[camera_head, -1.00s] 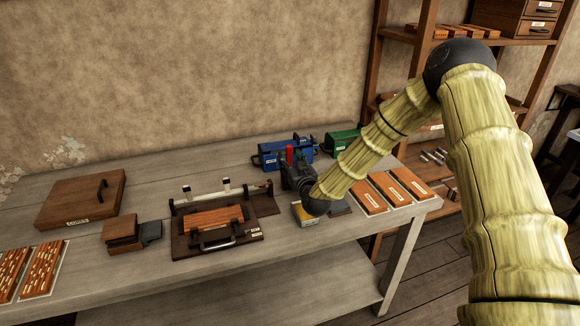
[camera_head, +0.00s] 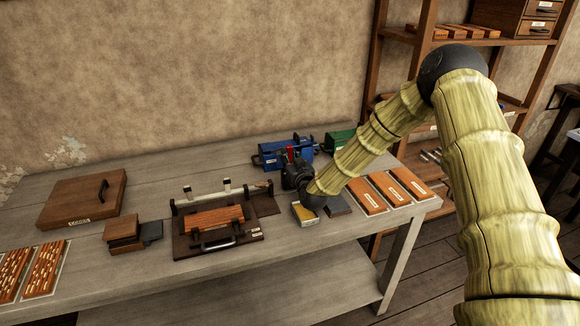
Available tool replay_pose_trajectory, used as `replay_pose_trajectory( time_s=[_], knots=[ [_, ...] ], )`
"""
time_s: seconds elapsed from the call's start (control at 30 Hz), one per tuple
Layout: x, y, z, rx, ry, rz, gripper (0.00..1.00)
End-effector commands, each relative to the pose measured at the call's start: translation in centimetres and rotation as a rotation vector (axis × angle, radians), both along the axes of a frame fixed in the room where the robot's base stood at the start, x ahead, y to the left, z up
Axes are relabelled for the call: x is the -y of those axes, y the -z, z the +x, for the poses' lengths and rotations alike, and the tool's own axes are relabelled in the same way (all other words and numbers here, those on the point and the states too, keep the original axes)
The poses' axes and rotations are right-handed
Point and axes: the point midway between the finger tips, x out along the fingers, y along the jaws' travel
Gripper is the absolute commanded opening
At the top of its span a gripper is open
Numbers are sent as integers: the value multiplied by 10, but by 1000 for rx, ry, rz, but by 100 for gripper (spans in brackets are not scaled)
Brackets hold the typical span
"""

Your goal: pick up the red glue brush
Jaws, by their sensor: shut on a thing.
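The red glue brush (camera_head: 291,151) shows as a small upright red piece at the far side of my gripper, in front of the blue box (camera_head: 269,155). My dark gripper (camera_head: 294,168) is low over the back right of the table and is shut on the brush. The fingertips are small and dark, and the gripper hides the brush's lower part. I cannot tell whether the brush touches the table or the blue box.
A green box (camera_head: 340,139) stands behind my arm. A yellow-topped block (camera_head: 304,214) and a dark block (camera_head: 337,204) lie just in front of the gripper. A wooden press (camera_head: 217,229) stands to the left.

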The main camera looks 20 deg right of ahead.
Motion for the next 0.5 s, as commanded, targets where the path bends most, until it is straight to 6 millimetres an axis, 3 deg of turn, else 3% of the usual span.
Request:
replay_pose_trajectory(
  time_s=[0.27,0.5],
  knots=[
    [-1,-10,0,2,-1,0,0],
    [-1,-41,0,4,-1,0,0]
  ],
)
